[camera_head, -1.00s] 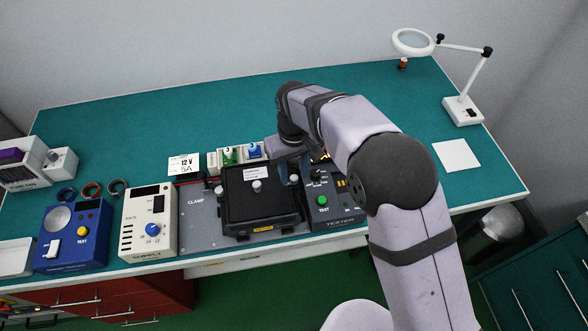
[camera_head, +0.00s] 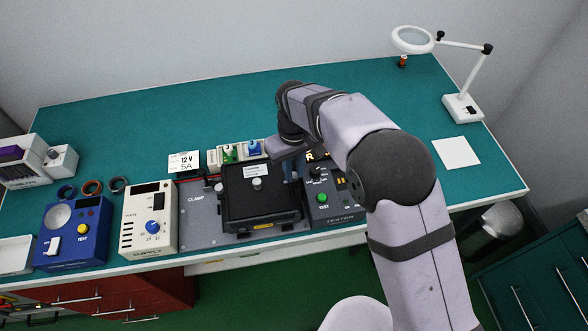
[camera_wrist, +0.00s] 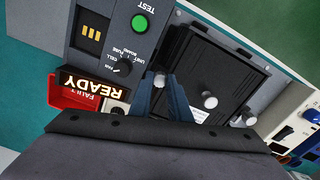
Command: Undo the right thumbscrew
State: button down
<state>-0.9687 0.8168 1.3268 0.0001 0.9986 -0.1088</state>
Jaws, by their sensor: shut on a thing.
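The black fixture lid (camera_head: 232,197) lies closed on the grey clamp plate (camera_head: 198,228), with a pale knob on top (camera_head: 257,184). The right thumbscrew (camera_wrist: 158,79) is a small pale knob beside the lid, on the tester side. My gripper (camera_wrist: 160,84) points down over it; its two blue fingers are shut on the thumbscrew, one on each side. The fingers also show in the head view (camera_head: 292,168), partly behind my wrist. The left thumbscrew (camera_head: 219,187) stands on the lid's other side, clear of the gripper.
The tester (camera_head: 335,206) stands close to the right thumbscrew, with a lit READY sign (camera_wrist: 92,83). The supply box (camera_head: 150,222) and a blue test box (camera_head: 74,234) stand to the left.

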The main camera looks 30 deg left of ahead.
jog(key=n, duration=0.3)
jog(key=shift+n, duration=0.4)
jog(key=n, duration=0.4)
jog(key=shift+a, duration=0.1)
jog(key=n, duration=0.5)
jog(key=shift+r+b, duration=0.1)
jog(key=shift+b, duration=0.2)
jog(key=shift+n, duration=2.2)
jog(key=c, duration=1.7)
grip_release()
jog(key=shift+o, duration=0.2)
